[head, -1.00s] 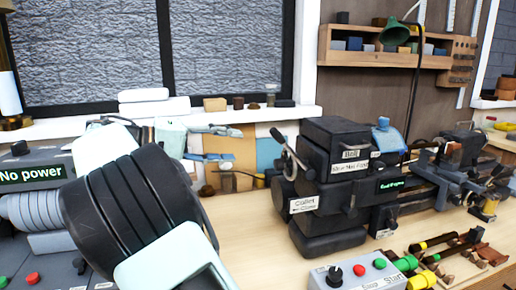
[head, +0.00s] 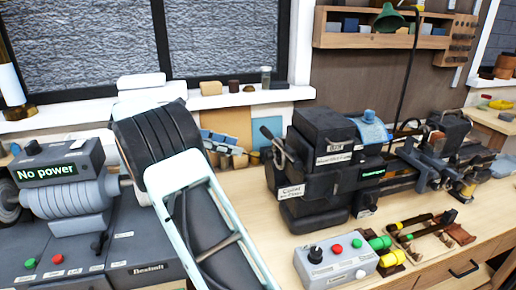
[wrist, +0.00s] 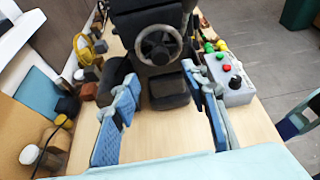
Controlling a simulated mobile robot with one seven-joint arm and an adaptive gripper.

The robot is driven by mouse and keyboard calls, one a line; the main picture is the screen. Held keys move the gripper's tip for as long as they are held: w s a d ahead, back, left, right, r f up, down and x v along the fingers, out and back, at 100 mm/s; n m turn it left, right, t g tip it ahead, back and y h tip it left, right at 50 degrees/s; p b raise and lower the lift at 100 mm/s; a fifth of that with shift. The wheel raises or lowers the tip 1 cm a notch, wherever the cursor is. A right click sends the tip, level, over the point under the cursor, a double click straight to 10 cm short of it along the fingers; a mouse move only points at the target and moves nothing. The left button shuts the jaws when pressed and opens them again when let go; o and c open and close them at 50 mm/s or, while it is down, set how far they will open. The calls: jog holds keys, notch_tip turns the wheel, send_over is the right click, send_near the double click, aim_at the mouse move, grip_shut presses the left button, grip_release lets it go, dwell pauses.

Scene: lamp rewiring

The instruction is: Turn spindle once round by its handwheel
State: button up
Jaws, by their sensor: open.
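The handwheel (wrist: 158,45) is a round, spoked, grey wheel on the end of the dark machine, near top centre in the wrist view. The machine (head: 325,155) is a dark lathe-like block on the bench in the head view. My gripper (wrist: 160,82) is open and empty, with blue-padded fingers spread on either side below the wheel. The fingers appear apart from the wheel. In the head view my gripper (head: 222,143) shows partly behind my arm, left of the machine. The spindle itself is hard to make out.
A grey control box (head: 336,261) with coloured buttons stands in front of the machine. A grey machine reading "No power" (head: 60,180) is at left. Bare bench (head: 250,205) lies between the machines.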

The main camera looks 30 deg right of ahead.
aim_at(266, 153)
jog(key=x, duration=1)
jog(key=shift+d+f, duration=0.1)
jog(key=shift+d, duration=0.2)
grip_shut()
